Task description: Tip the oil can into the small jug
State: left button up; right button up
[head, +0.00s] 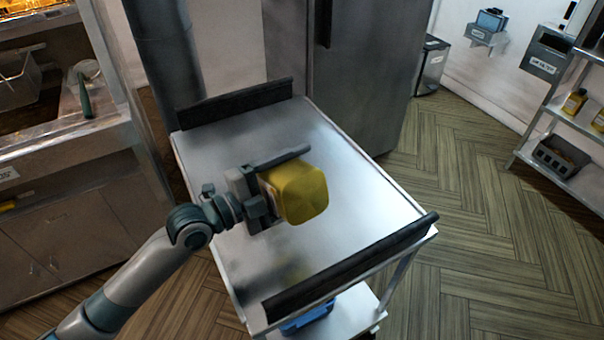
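The yellow can (300,193), which I take to be the oil can, is over the steel cart top (340,150). My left gripper (282,188) comes in from the lower left, with one dark finger along the can's far side and the other partly hidden on its near side. It appears shut on the can. The can looks tilted, with a broad plain yellow face towards the right. I cannot tell its gap above the cart top. I see no small jug; the can and gripper hide part of the cart top. My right gripper is not in view.
The cart has raised black bars at its far end (235,104) and near end (350,262). A blue object (308,316) is on its lower shelf. The frying range (60,140) stands left, a steel fridge (365,70) behind, a shelf rack right. The visible cart top is otherwise clear.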

aim_at(294, 161)
pick_arm(q)
jog(key=n, duration=0.1)
jog(key=r+n+p, duration=0.1)
jog(key=shift+w+a+r+n, duration=0.1)
jog(key=shift+w+a+n, duration=0.2)
jog(key=shift+w+n, duration=0.1)
jog(key=n, duration=0.1)
jog(key=w+a+r+n+p, duration=0.1)
jog(key=n, duration=0.1)
jog(key=shift+w, duration=0.1)
jog(key=shift+w+a+r+n, duration=0.1)
jog(key=shift+w+a+n, duration=0.2)
jog(key=shift+n, duration=0.45)
jog(key=shift+w+a+r+n, duration=0.1)
jog(key=shift+w+a+n, duration=0.15)
jog(key=shift+n, duration=0.5)
dwell(1.3)
notch_tip(294, 161, up, 5)
jog(key=p, duration=0.4)
jog(key=shift+d, duration=0.1)
dwell(0.5)
